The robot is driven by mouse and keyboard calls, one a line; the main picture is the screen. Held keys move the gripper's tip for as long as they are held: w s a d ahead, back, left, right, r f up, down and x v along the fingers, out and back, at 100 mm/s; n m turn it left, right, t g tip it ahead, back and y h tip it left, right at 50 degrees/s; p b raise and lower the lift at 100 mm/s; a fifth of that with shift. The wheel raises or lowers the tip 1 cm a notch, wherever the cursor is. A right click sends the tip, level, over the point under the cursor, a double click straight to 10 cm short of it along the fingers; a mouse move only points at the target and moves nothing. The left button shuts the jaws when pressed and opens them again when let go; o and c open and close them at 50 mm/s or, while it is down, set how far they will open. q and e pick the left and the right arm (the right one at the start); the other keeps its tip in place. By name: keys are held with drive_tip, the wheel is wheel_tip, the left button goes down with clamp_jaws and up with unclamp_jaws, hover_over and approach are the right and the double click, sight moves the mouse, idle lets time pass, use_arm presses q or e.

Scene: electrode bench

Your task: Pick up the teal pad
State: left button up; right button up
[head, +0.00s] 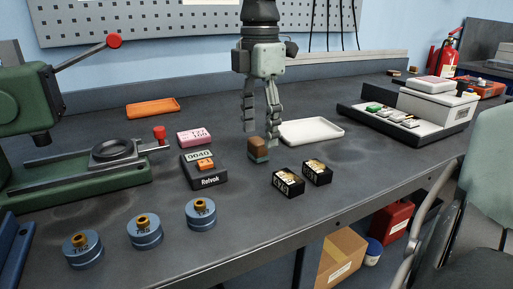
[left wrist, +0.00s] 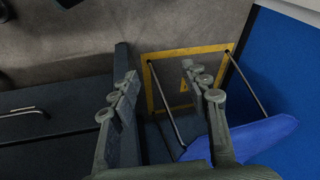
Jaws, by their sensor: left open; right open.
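A small block with a brown top and a teal lower edge (head: 260,157) sits on the dark bench, in the middle of the head view. It is the only teal-edged pad I can make out near the gripper. My right gripper (head: 261,128) comes down from above, fingers pointing down and apart, with nothing between them. Its fingertips are just above and behind the block in the picture; I cannot tell whether they touch it. My left gripper (left wrist: 159,72) is open and empty in the left wrist view, above the floor and away from the bench objects.
A white tray (head: 312,131) lies right of the block, a grey device (head: 205,176) and pink box (head: 194,138) left. Black boxes (head: 289,182) stand in front right. Several blue cylinders (head: 146,232) line the front left. A green press (head: 70,175) fills the left side.

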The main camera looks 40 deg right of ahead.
sight(260, 139)
drive_tip(key=shift+s+f, duration=0.2)
drive_tip(key=shift+f, duration=1.35)
drive_tip(key=c, duration=0.3)
drive_tip(key=shift+w, duration=0.1)
drive_tip(key=c, duration=0.8)
use_arm(q)
drive_tip(key=shift+s+f, duration=0.2)
drive_tip(key=shift+f, duration=0.35)
use_arm(e)
drive_tip(key=shift+c, duration=0.2)
drive_tip(key=shift+r, duration=0.15)
